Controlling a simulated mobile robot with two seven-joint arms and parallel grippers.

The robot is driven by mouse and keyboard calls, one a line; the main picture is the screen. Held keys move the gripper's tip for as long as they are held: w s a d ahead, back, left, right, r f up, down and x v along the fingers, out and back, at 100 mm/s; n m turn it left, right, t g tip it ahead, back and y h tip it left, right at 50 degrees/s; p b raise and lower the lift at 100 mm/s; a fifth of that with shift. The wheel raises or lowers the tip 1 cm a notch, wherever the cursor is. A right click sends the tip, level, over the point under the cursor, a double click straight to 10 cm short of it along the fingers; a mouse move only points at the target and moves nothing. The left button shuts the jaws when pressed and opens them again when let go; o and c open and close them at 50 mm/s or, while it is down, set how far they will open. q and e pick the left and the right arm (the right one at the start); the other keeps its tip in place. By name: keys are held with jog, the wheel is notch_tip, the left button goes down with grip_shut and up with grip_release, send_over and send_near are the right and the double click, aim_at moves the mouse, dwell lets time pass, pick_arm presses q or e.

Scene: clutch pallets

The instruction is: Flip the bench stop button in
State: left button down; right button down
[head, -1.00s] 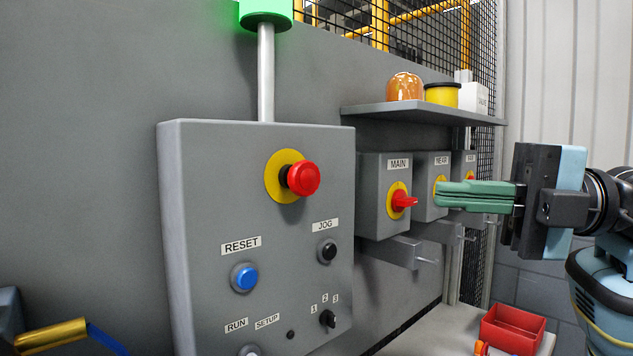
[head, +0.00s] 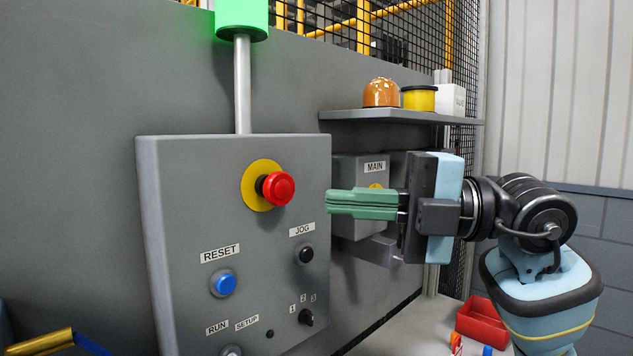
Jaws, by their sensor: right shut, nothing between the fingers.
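The red mushroom stop button (head: 278,188) stands out from a yellow disc (head: 256,186) near the top of the grey control box (head: 180,240). A short dark neck shows between the button and the disc. My right gripper (head: 328,203) has green fingers closed together with nothing between them. Its tips point left and appear a short way right of the red button, apart from it. My left gripper is not in view.
The box also carries a blue RESET button (head: 223,284), a black JOG button (head: 305,253) and a selector knob (head: 306,317). A shelf (head: 400,114) with an orange dome and a yellow reel is above my gripper. A red bin (head: 482,322) sits at lower right. A green lamp (head: 243,14) is lit.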

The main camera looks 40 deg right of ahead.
aim_at(273, 192)
jog(key=w, duration=0.2)
jog(key=w+a+p, duration=0.1)
jog(key=w, duration=0.2)
jog(key=shift+w+a+r, duration=0.1)
jog(key=shift+a+r, duration=0.1)
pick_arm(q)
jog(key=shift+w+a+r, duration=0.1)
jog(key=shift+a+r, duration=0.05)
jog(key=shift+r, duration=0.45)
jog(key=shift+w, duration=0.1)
